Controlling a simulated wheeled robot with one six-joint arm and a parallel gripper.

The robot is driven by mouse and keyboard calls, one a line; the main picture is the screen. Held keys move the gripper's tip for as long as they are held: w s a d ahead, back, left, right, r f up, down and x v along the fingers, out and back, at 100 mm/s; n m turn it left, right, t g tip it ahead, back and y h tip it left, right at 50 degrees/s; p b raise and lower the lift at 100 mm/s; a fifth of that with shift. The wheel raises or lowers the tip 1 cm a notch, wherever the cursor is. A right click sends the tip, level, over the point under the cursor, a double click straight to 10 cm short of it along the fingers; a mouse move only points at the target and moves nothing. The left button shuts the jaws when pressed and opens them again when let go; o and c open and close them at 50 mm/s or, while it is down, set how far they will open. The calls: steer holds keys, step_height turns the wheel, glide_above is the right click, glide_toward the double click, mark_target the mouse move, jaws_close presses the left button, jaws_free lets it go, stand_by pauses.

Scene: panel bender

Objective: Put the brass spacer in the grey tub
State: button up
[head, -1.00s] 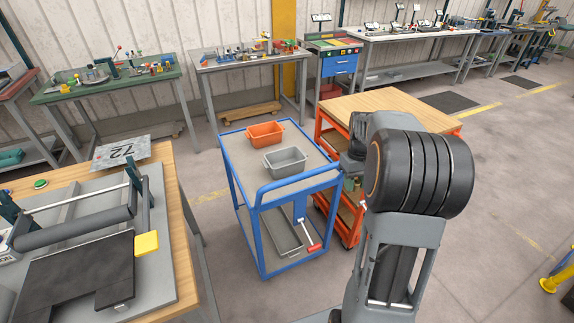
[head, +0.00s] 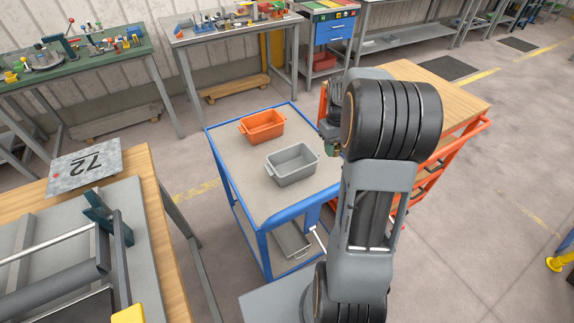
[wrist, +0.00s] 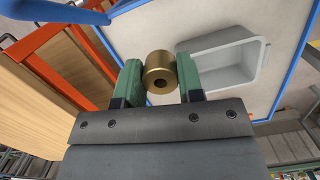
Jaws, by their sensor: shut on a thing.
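My gripper (wrist: 160,82) is shut on the brass spacer (wrist: 160,68), a short gold cylinder with a hole, held between two green jaws in the wrist view. In the head view my gripper (head: 331,147) is largely hidden by my own arm, above the right side of the blue cart. The grey tub (head: 293,166) stands on the cart top, just left of my gripper. It also shows in the wrist view (wrist: 229,66), beyond and right of the spacer. The tub's visible inside is empty. The spacer is outside the tub, apart from it.
An orange tub (head: 262,127) stands behind the grey tub on the blue cart (head: 240,160). An orange trolley with a wooden top (head: 440,92) is close on the right. A bench with a panel marked 72 (head: 86,165) is on the left.

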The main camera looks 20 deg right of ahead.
steer(key=f, duration=0.1)
steer(key=w+f, duration=0.1)
steer(key=f, duration=0.1)
steer(key=shift+w+a+f+b, duration=0.1)
steer(key=shift+w+a+b, duration=0.05)
steer(key=shift+a+b, duration=0.2)
steer(key=w+a+f+p, duration=0.1)
steer(key=w+a+f, duration=0.2)
steer(key=w+a, duration=0.25)
glide_above(292, 166)
steer(key=s, duration=0.3)
steer(key=f, duration=0.5)
steer(key=shift+a+f+p, duration=0.15)
steer(key=shift+a+p, duration=0.05)
steer(key=shift+p, duration=0.1)
steer(key=shift+w+a+f, duration=0.2)
steer(key=shift+w+f, duration=0.1)
steer(key=shift+f, duration=0.1)
step_height(292, 166, down, 2)
steer(key=shift+w+a+f+p, duration=0.1)
steer(key=shift+a+p, duration=0.05)
steer(key=shift+p, duration=0.25)
steer(key=shift+f, duration=0.6)
steer(key=shift+f, duration=0.1)
steer(key=o, duration=0.9)
steer(key=shift+o, duration=0.2)
